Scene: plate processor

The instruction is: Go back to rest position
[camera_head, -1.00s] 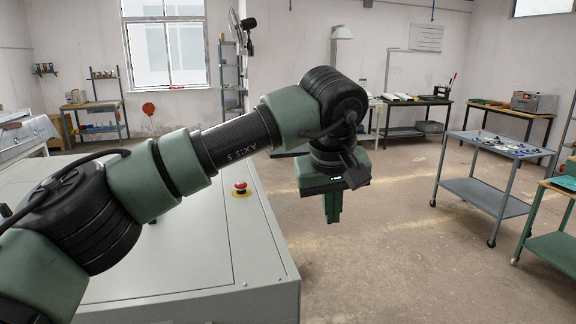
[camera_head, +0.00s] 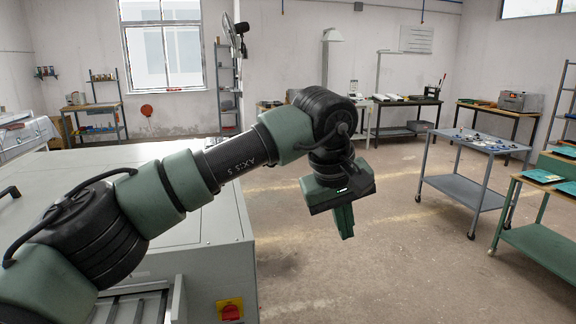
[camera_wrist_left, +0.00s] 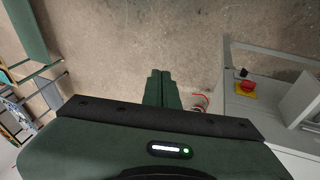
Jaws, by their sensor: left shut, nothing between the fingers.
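My left gripper (camera_head: 344,222) hangs from my green and black left arm in the head view, fingers pointing down over the bare floor. Its two green fingers are together with nothing between them. In the left wrist view the same fingers (camera_wrist_left: 161,88) show side by side above the concrete floor. The gripper is apart from the machine and touches nothing. My right gripper is in neither view.
A large grey machine (camera_head: 215,240) with a red and yellow switch (camera_head: 230,309) stands at left, beneath my arm. A grey cart (camera_head: 455,187) and a green table (camera_head: 541,246) stand at right. The floor (camera_head: 400,265) between is clear.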

